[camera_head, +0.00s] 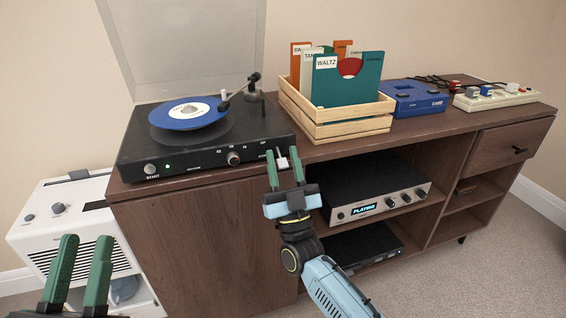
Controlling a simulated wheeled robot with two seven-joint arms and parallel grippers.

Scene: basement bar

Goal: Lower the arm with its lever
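The black turntable (212,160) sits on the left of the cabinet, with a blue record (177,115) on its platter. Its tonearm (237,94) reaches left from the pivot at the back right, with its head at the record's right edge. Whether the needle touches cannot be told. A small pale lever (282,162) shows at the turntable's front right corner. My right gripper (282,154) is open, its green fingers on either side of the lever in the picture; contact is not clear. My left gripper (86,240) is open and empty at the lower left, in front of the white appliance.
The clear lid (185,45) stands raised. A wooden crate (345,126) of record sleeves is close right of the turntable. Further right are a blue box (415,100) and a power strip (495,98). An amplifier (375,195) sits on the shelf below; a white appliance (40,215) stands left.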

